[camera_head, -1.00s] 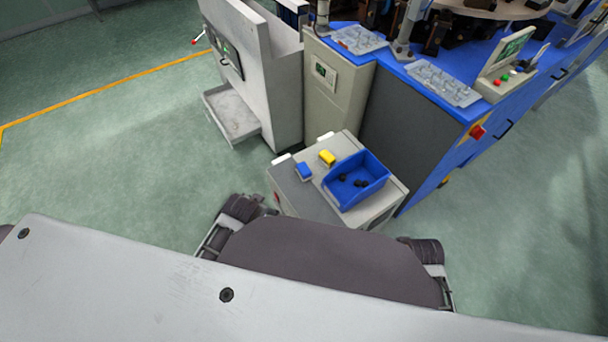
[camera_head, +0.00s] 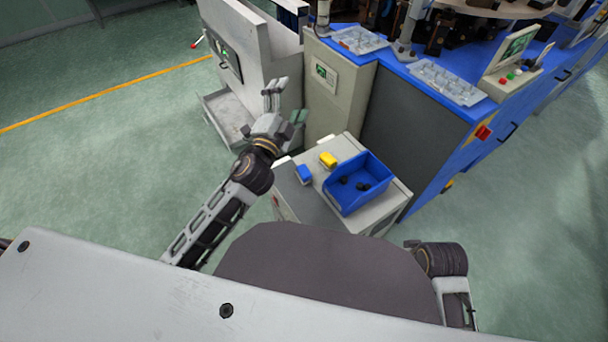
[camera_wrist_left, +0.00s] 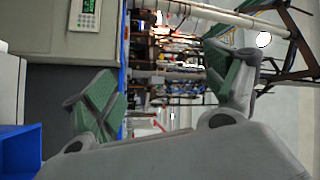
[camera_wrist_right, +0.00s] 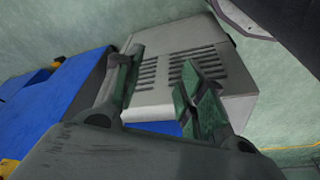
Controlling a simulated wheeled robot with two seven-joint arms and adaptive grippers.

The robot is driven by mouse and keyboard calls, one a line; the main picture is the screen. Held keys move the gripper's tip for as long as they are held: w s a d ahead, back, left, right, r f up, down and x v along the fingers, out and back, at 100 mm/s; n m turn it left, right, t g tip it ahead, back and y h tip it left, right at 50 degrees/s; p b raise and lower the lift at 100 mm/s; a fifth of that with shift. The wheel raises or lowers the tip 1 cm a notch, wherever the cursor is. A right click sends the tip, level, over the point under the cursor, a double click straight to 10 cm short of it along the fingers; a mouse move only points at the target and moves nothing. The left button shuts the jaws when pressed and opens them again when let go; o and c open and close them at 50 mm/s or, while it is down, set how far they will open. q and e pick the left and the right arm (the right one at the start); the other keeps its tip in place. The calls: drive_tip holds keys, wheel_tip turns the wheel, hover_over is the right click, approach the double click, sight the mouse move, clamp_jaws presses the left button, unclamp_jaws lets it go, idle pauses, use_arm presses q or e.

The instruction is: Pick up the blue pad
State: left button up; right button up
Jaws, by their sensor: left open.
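The blue pad (camera_head: 304,173) is a small block on the left part of the grey cart's top (camera_head: 318,200), left of a yellow block (camera_head: 328,159) and a blue bin (camera_head: 357,188). My left gripper (camera_head: 286,101) is raised beyond and to the left of the pad, open and empty. Its spread fingers with green inner pads also show in the left wrist view (camera_wrist_left: 165,92). The blue pad is not visible there. My right gripper (camera_wrist_right: 160,85) shows only in the right wrist view, with its fingers apart and nothing between them.
The blue bin holds several dark pieces. A light grey machine with a low tray (camera_head: 228,120) stands behind my left gripper. A beige cabinet (camera_head: 335,95) and a blue-topped bench (camera_head: 425,75) stand behind the cart. The green floor is open at left and right.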

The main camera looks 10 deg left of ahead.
use_arm(q)
drive_tip(key=s+d+r+m+g+h, duration=0.2)
drive_tip(key=d+r+m+g+h, duration=0.15)
drive_tip(key=d+m+h, duration=0.9)
drive_tip(key=s+d+f+m+g, duration=0.1)
drive_tip(key=d+f+m+g, duration=0.1)
drive_tip(key=f+m+g, duration=0.4)
drive_tip(key=s+d+f+m+g, duration=0.1)
drive_tip(key=d+m+g, duration=0.15)
drive_tip(key=m, duration=0.55)
drive_tip(key=a+f+m+g+y, duration=0.4)
drive_tip(key=a+f+y, duration=0.2)
drive_tip(key=f, duration=0.5)
drive_tip(key=w+a+f+y, duration=0.1)
drive_tip(key=a+f+y, duration=0.1)
drive_tip(key=a, duration=0.4)
drive_tip(key=w+a+f+m+g+y, duration=0.1)
drive_tip(key=w+a+f+y, duration=0.1)
drive_tip(key=a, duration=0.4)
drive_tip(key=shift+w+f+y, duration=0.15)
drive_tip(key=shift+f+y, duration=0.45)
drive_tip(key=shift+y, duration=0.35)
use_arm(e)
drive_tip(key=s+a+f, duration=0.1)
drive_tip(key=a+f, duration=0.2)
drive_tip(key=f, duration=0.3)
drive_tip(key=shift+s+g+y, duration=0.15)
drive_tip(key=shift+g+y, duration=0.15)
drive_tip(key=shift+y, duration=0.1)
